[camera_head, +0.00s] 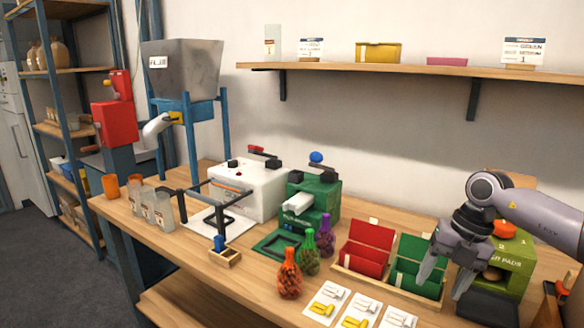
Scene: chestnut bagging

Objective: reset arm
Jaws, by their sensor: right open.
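My right gripper (444,280) comes in from the right side of the head view. Its two fingers point down and are spread apart, with nothing seen between them. It hangs in front of the green bin (408,272) and the green box with pads lettering (515,262), hiding part of each. I cannot tell how high it is above the table (240,280). My left gripper is not in view.
Filled net bags, orange (289,275), green (309,254) and purple (326,237), stand left of a red bin (367,250). White cards (327,303) lie at the front edge. Behind are a green machine (322,206), a white machine (245,188) and a wall shelf (400,72).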

